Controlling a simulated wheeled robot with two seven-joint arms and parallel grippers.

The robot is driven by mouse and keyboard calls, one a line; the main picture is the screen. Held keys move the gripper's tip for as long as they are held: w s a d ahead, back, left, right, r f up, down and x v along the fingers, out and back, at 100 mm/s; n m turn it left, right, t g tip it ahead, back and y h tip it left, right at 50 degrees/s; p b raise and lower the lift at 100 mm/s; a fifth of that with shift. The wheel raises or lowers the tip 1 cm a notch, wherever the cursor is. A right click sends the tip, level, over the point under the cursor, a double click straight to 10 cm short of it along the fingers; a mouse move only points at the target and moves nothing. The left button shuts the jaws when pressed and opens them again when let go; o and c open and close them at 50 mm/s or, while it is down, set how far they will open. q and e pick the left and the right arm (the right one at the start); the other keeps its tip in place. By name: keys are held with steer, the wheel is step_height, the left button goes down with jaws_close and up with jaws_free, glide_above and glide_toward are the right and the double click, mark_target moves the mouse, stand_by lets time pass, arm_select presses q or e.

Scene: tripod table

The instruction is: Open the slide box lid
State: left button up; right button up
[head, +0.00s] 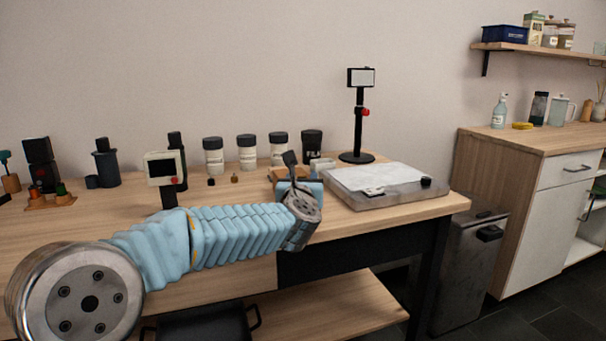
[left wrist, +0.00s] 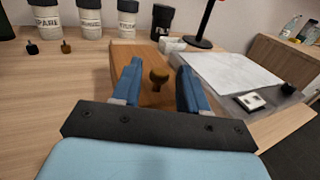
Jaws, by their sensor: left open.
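In the head view only a bit of the box (head: 277,174) shows, the rest hidden behind my left gripper (head: 294,172). In the left wrist view my left gripper (left wrist: 160,69) is open. Its two blue-padded fingers stand on either side of the knob, with clear space between each finger and the knob. I cannot tell how high the fingertips are above the box. My right gripper is not in view.
White-labelled jars (head: 247,153) and a black cup (head: 312,145) stand behind the box. A grey slab (head: 400,195) with a white sheet (head: 378,177) lies to the right, a phone stand (head: 357,130) behind it. A small screen device (head: 164,170) stands left of the box.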

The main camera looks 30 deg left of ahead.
arm_select(q)
steer(key=shift+x, duration=0.85)
jaws_close()
